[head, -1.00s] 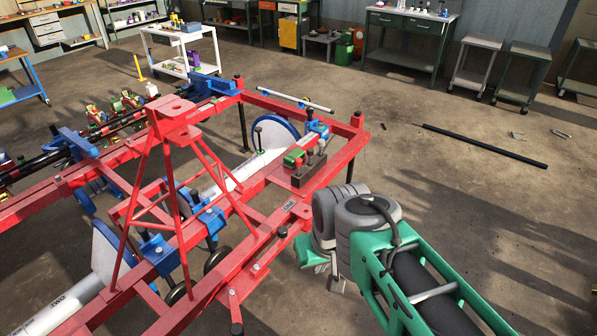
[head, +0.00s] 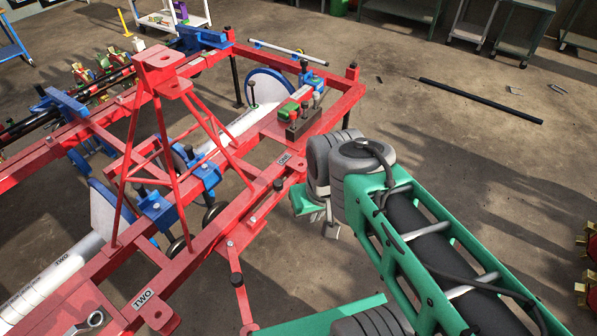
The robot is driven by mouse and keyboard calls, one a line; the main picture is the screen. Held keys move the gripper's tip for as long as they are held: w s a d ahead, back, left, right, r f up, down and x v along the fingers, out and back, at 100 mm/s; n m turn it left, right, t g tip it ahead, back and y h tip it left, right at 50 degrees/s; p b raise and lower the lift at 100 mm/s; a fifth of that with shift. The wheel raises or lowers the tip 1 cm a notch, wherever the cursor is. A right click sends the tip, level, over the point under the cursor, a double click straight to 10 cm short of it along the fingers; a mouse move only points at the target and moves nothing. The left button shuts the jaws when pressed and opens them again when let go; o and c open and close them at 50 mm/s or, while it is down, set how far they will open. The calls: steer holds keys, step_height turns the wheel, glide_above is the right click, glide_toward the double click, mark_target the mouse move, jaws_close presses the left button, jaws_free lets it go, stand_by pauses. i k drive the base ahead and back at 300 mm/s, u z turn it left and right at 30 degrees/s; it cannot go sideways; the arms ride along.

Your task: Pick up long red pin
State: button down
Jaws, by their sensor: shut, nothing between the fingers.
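A dark block (head: 304,125) stands on the right end of the red planter frame (head: 345,102). Short upright pins rise from it, and a small red piece (head: 305,107) shows at it. I cannot tell whether this red piece is the long red pin. My gripper (head: 331,228) hangs below the grey wrist, beside the frame's right side and nearer to me than the block. Its fingers are small and partly hidden by the wrist, and they look shut and empty. They appear apart from the block.
A red tower (head: 160,75) rises from the frame. A long black bar (head: 480,101) lies on the floor at the right. The floor right of the frame is mostly clear.

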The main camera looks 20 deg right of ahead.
mark_target(293, 114)
steer(key=z, duration=0.95)
steer(key=i, duration=2.05)
steer(key=u, duration=3.3)
